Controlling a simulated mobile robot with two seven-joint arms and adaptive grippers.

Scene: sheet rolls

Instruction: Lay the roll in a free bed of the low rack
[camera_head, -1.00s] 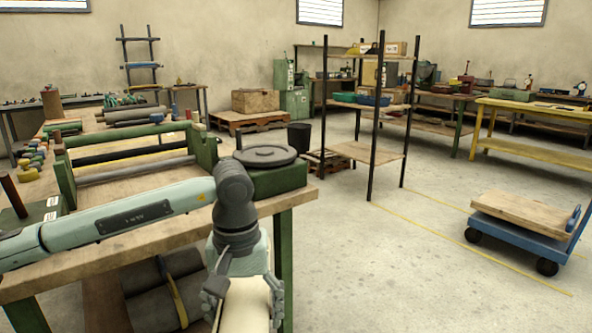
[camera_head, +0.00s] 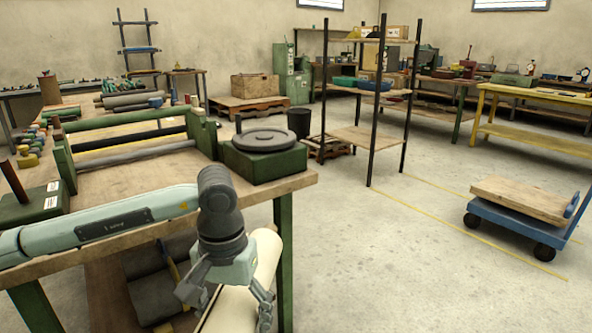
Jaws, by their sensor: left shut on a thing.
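My left gripper (camera_head: 224,300) is at the bottom of the head view, beside the near end of the workbench. It is shut on a cream roll (camera_head: 268,252), held at a slant in the picture. The gripper hides the middle of the roll, and the picture's lower edge cuts it off. Dark grey rolls (camera_head: 152,298) lie low under the bench beside a curved yellow piece (camera_head: 172,272). I cannot tell whether this is the low rack, and no free bed is clearly visible. My right gripper is not in view.
The wooden workbench (camera_head: 130,187) carries a green roller frame (camera_head: 203,133) and a green box (camera_head: 262,160) with a round grey lid. A green bench leg (camera_head: 284,222) stands close to the roll. Open floor lies right, before a shelf (camera_head: 365,138) and a blue cart (camera_head: 510,222).

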